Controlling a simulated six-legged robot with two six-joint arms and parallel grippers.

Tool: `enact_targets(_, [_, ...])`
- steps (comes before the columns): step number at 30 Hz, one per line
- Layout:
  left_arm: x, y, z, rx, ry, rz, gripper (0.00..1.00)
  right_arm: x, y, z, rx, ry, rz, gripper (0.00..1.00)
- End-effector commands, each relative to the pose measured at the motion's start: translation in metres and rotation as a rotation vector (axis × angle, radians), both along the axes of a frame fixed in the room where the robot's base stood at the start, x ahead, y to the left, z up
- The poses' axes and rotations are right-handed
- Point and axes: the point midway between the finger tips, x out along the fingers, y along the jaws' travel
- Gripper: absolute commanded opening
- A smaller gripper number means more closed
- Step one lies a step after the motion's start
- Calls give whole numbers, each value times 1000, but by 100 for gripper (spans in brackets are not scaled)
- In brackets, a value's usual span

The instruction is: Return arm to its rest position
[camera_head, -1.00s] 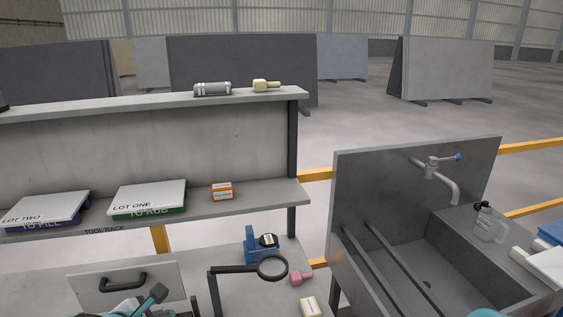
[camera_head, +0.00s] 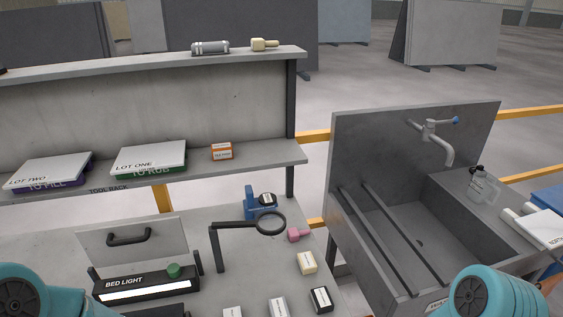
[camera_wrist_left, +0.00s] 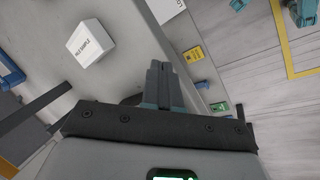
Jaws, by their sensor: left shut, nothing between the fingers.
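My left gripper (camera_wrist_left: 160,72) shows in the left wrist view, its two fingers together with nothing between them. It is over or near a grey surface, and touches nothing that I can make out. In the head view the gripper itself does not show. A rounded teal part of my left arm (camera_head: 40,292) is at the bottom left corner. A teal part of my right arm (camera_head: 492,292) is at the bottom right. My right gripper is in neither view.
A worktop holds a bed light (camera_head: 145,284), a magnifier (camera_head: 271,223), a pink piece (camera_head: 298,234) and several small boxes. A sink (camera_head: 400,225) stands to the right. A tool rack shelf (camera_head: 240,160) is behind. A white block (camera_wrist_left: 90,42) shows in the wrist view.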

Motion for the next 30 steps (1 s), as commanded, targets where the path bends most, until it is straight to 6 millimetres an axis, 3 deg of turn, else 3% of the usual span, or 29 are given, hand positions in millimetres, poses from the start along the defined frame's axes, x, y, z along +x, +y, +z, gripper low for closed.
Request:
enact_targets(1, [-20,-11,-21,20,33,-128,0,0,0,0,0,0,0,43])
enact_targets(3, [-45,-25,-44,38,55,-321,0,0,0,0,0,0,0,43])
enact_targets(10, [-130,-73,-90,-12,58,-878,0,0,0,0,0,0,0,43])
enact_targets(12, [-123,-70,-119,-1,47,-864,0,0,0,-32,0,-1,0,43])
enact_targets(21, [-121,-69,-181,0,47,-858,0,0,0,-94,0,0,0,43])
enact_targets(24, [-121,-69,-189,-1,47,-857,0,0,0,-102,0,0,0,43])
enact_targets(30, [-121,-69,-187,0,47,-855,0,0,0,-100,0,0,0,43])
